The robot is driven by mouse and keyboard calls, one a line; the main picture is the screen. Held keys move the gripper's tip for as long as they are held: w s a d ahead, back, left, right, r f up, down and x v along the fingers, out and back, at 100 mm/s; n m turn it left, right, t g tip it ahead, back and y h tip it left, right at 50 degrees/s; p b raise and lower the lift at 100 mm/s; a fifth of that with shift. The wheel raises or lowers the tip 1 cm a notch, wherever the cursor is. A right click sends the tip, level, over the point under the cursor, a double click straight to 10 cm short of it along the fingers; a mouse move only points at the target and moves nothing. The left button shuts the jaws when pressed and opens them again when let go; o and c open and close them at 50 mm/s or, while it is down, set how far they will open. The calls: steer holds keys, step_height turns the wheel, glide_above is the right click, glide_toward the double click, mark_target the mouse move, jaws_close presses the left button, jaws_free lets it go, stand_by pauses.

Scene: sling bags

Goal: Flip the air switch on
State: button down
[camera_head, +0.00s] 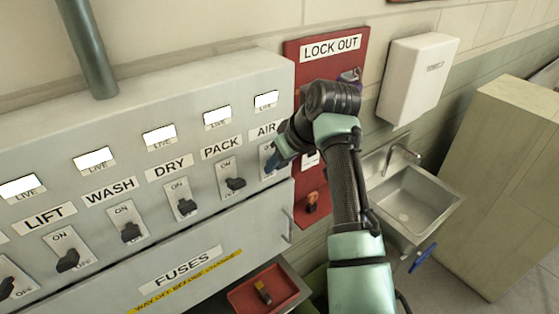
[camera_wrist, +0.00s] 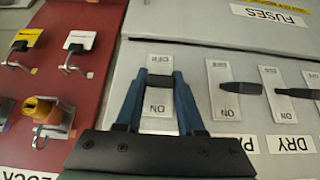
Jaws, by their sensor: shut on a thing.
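The AIR label (camera_head: 265,130) marks the last switch on the right of the grey panel (camera_head: 150,95). My gripper (camera_head: 279,156) is at that switch, and the arm hides much of it in the head view. In the wrist view, which is upside down, my gripper (camera_wrist: 161,79) has its blue fingers on both sides of the dark lever of the air switch (camera_wrist: 160,82), shut on it. The white switch plate (camera_wrist: 158,60) shows lettering on both sides of the lever. I cannot tell which way the lever is set.
The PACK switch (camera_head: 235,184) is close on the left, with DRY (camera_head: 185,206), WASH (camera_head: 130,231) and LIFT (camera_head: 68,260) beyond, their levers low. A red LOCK OUT board (camera_head: 305,75) with hooks and tags is close on the right. A sink (camera_head: 410,200) stands farther right.

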steer(key=c, duration=0.5)
jaws_free()
steer(key=shift+r, duration=0.15)
steer(key=b+v, duration=0.6)
steer(key=v, duration=0.6)
steer(key=shift+s+d+r, duration=0.15)
steer(key=shift+s+r, duration=0.05)
steer(key=shift+r, duration=0.1)
steer(key=a+r+m+t+b, duration=0.3)
steer(key=a+r+t+b, duration=0.35)
steer(key=t, duration=0.55)
steer(key=s+d+r+m+t+h+b, duration=0.1)
steer(key=s+r+t, duration=0.2)
steer(key=s, duration=0.3)
steer(key=s+r+m+t+h, duration=0.1)
steer(key=s+r+t, duration=0.2)
steer(key=s, duration=0.3)
steer(key=s+d+r+m+t+h+b, duration=0.1)
steer(key=s+r+m+t, duration=0.1)
steer(key=s, duration=0.5)
steer(key=shift+d+r+t+h+b, duration=0.15)
steer(key=shift+d+r+t+h, duration=0.05)
steer(key=shift+r+t, duration=0.25)
steer(key=shift+d+r+t+h+b, duration=0.2)
steer(key=shift+r+t, duration=0.1)
steer(key=shift+t, duration=0.15)
